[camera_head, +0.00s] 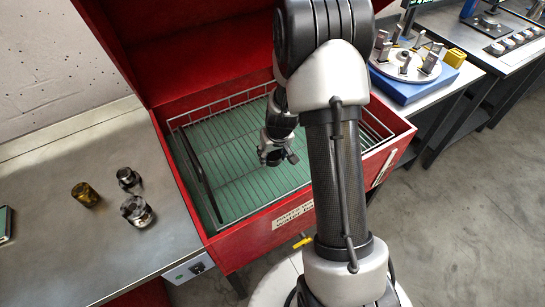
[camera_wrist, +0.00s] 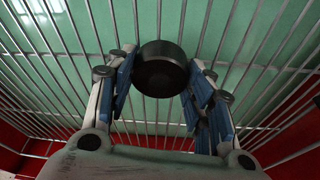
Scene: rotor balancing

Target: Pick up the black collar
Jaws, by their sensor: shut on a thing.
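The black collar (camera_wrist: 160,68) shows in the wrist view as a dark round piece between the blue-padded fingers. My gripper (camera_wrist: 160,88) is shut on it, with one finger on each side. In the head view my gripper (camera_head: 276,152) is over the wire basket (camera_head: 240,202) inside the red cabinet. The collar cannot be made out clearly in the head view. Behind it in the wrist view are the wires of the basket and the green floor; I cannot tell whether it touches the wires.
The red cabinet (camera_head: 272,238) has raised walls around the basket, and its lid stands open. A brass cylinder (camera_head: 85,194) and two metal pieces (camera_head: 128,179) stand on the left bench. At right a rotor disc (camera_head: 398,72) with several blocks sits on a blue base.

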